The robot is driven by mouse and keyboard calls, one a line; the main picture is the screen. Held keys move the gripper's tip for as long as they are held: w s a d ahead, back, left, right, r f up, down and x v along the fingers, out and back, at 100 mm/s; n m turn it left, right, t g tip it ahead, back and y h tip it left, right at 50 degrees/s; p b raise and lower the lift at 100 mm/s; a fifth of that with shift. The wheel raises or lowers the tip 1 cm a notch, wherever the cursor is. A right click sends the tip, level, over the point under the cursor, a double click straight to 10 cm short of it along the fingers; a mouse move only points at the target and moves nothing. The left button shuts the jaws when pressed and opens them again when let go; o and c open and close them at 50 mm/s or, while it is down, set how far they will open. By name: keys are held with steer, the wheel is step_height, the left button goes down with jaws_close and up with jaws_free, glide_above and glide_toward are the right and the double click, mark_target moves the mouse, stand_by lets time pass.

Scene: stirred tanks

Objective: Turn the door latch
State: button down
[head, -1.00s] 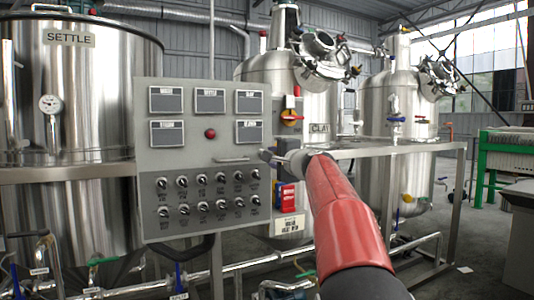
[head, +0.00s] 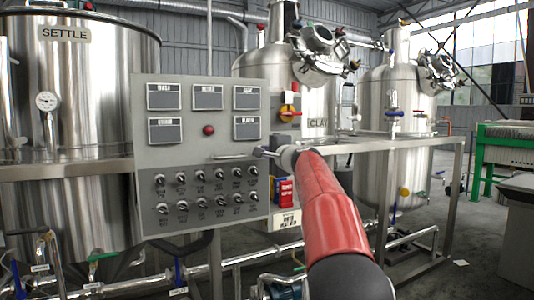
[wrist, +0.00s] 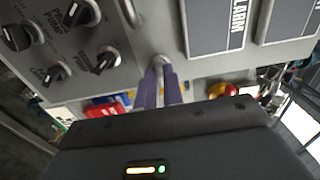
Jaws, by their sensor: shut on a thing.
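The grey control panel (head: 201,137) fills the middle of the head view. The door latch (wrist: 161,62) is a small metal piece at the panel's edge in the wrist view. My gripper (head: 264,152) reaches the panel's right edge in the head view. In the wrist view its two dark fingers (wrist: 160,83) are shut on the latch and hide part of it. In the head view the latch is too small and covered to tell its angle.
A bar handle (head: 230,157) sits just left of my gripper on the panel. Knobs (head: 200,190) lie below it. A red-and-yellow switch (head: 289,112) and a red-and-blue box (head: 284,191) are close on the right. Steel tanks (head: 85,100) stand behind.

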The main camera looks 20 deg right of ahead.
steer(key=shift+f+n+b, duration=0.1)
steer(key=shift+n+b, duration=0.2)
steer(key=n+b, duration=0.6)
steer(key=n, duration=1.1)
steer(key=shift+b, duration=0.35)
steer(key=shift+n, duration=0.3)
steer(key=c, duration=1.5)
jaws_free()
